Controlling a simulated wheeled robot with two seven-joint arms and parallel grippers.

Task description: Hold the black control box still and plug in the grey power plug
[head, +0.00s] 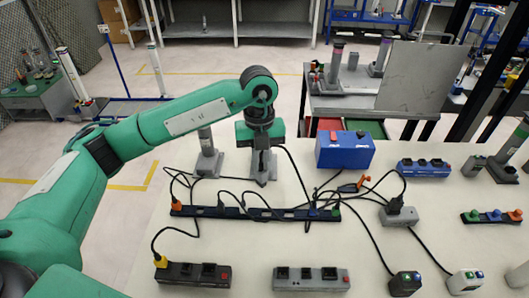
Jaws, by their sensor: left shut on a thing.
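My left gripper (262,178) points down just behind the long dark power strip (262,213). It is shut on what appears to be the grey power plug, mostly hidden by the fingers; a black cable curves away to its right. The strip holds several coloured plugs with black cables. A black control box (192,274) with dark switches and a red button lies at the front left, with a yellow plug (160,262) at its left end. A small black box (403,284) with a green light stands at the front right. I cannot tell which black box is meant. My right gripper is not in view.
A grey switch box (311,278) lies at the front middle. A blue box (345,150), a blue strip (423,169) and a grey block (398,216) with a black plug stand to the right. Loose cables cross the table's middle. A grey stand (207,163) is left of my gripper.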

